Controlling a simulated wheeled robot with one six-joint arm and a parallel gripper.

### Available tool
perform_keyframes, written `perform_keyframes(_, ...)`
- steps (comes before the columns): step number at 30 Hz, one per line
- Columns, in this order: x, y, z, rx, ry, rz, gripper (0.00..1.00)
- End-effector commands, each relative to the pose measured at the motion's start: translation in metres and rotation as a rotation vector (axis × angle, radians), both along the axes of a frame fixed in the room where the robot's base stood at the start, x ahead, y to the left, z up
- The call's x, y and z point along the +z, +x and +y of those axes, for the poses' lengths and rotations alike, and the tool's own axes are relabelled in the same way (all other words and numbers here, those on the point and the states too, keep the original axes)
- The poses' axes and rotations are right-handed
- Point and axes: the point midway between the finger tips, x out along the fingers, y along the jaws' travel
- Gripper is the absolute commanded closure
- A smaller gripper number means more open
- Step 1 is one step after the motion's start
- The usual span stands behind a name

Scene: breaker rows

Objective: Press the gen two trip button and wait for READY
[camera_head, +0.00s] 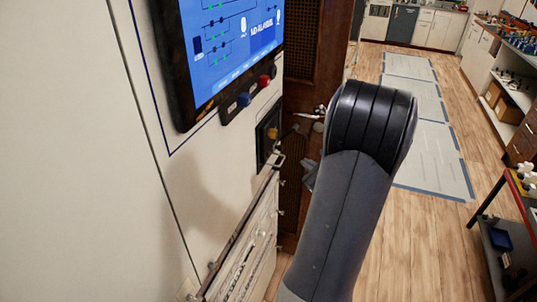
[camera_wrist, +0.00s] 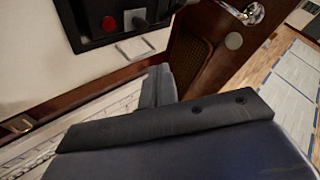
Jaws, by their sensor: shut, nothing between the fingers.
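A screen (camera_head: 232,50) with a diagram of lines and small green marks hangs on the white cabinet. A strip under it carries a blue button (camera_head: 244,99), a red button (camera_head: 264,81) and a dark one. A dark box (camera_head: 268,133) with a yellowish knob sits lower right. I cannot read which button is gen two trip, nor any READY. In the wrist view a black panel (camera_wrist: 84,38) bears a red button (camera_wrist: 109,23) and a grey knob. My gripper (camera_wrist: 158,80) is shut and empty, below and apart from that panel. In the head view my arm largely hides it.
A pale plate (camera_wrist: 134,48) is under the black panel. A row with metal handles (camera_head: 240,240) runs below the dark box. A brown wooden door (camera_wrist: 205,45) with a metal handle stands right of the cabinet. Wooden floor (camera_head: 400,235) lies open at right, near shelves (camera_head: 500,240).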

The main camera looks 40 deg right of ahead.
Motion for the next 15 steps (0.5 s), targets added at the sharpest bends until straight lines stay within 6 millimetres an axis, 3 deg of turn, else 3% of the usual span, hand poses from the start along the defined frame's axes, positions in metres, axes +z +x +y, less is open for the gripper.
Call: perform_keyframes(15, 0.0, 0.056, 0.03, 0.006, 0.0, 0.001, 1.0)
